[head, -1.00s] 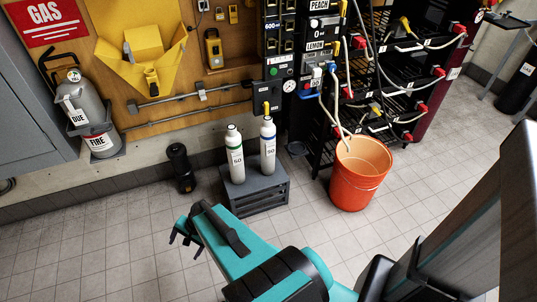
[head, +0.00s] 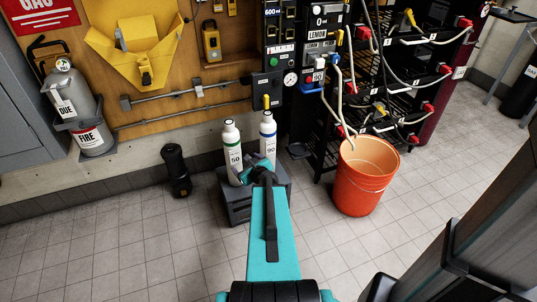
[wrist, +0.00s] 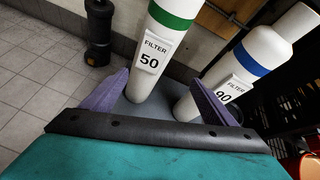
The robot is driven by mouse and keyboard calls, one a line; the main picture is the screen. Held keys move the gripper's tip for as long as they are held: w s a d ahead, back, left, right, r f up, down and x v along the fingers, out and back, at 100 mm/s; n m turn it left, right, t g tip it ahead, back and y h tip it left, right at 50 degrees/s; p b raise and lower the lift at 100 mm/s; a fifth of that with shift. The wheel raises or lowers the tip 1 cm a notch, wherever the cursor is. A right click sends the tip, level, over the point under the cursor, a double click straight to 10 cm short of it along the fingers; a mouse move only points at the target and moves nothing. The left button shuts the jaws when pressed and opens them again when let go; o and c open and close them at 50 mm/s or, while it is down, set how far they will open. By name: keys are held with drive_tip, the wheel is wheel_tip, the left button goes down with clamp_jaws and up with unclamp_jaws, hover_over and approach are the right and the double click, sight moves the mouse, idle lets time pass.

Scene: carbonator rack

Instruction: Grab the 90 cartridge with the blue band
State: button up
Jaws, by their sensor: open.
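The 90 cartridge (head: 268,138) is white with a blue band and stands upright on a grey crate (head: 240,211). In the wrist view the 90 cartridge (wrist: 248,65) is at the right, its lower part partly behind my right finger. The 50 cartridge (head: 231,155), white with a green band, stands to its left; in the wrist view the 50 cartridge (wrist: 155,50) shows between my fingers' directions, beyond them. My gripper (wrist: 165,98) is open and empty, with purple fingers spread. In the head view my gripper (head: 257,172) is in front of the two cartridges, hiding their lower parts.
An orange bucket (head: 364,178) stands right of the crate, beside a black rack (head: 385,110) with hoses. A dark cylinder (head: 176,170) stands on the floor to the left. A grey gas bottle (head: 80,110) hangs on the wall. The tiled floor in front is clear.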

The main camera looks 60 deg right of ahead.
sight(269, 148)
drive_tip(key=s+d+r+m+g+h+b, duration=0.1)
drive_tip(key=s+d+m+h, duration=0.2)
drive_tip(key=s+d+m, duration=0.3)
drive_tip(key=s+d, duration=0.1)
drive_tip(key=d, duration=0.1)
drive_tip(key=shift+s+d+r+b, duration=0.35)
drive_tip(key=shift+d, duration=0.05)
drive_tip(key=shift+w+d+f+b, duration=0.1)
drive_tip(key=shift+w+f+b, duration=0.1)
drive_tip(key=shift+b, duration=0.3)
drive_tip(key=shift+b+x, duration=2.1)
drive_tip(key=shift+x, duration=1.85)
drive_tip(key=shift+s+d, duration=0.1)
